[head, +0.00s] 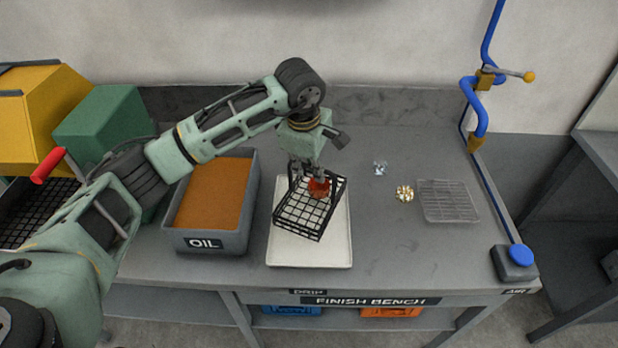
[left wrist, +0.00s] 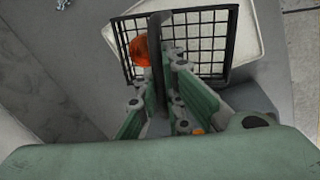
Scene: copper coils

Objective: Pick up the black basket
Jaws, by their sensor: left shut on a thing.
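The black basket (head: 304,217) is a wire-mesh basket over the white drip tray (head: 312,256) in the head view. It sits slightly turned relative to the tray; I cannot tell whether it touches it. My left gripper (head: 309,178) comes down from above and is shut at the basket's far side. An orange-red thing (head: 319,187) shows beside the fingers. The left wrist view shows the basket mesh (left wrist: 205,42), the orange-red thing (left wrist: 140,50) and my green-grey fingers (left wrist: 165,90) around a dark upright part of the basket. My right gripper is not in view.
The grey OIL container (head: 207,238) with brown-orange contents stands left of the tray. A wire rack (head: 447,201), a gold coil (head: 404,193) and a small shiny piece (head: 380,168) lie to the right. A blue pipe (head: 490,190) runs along the bench's right side.

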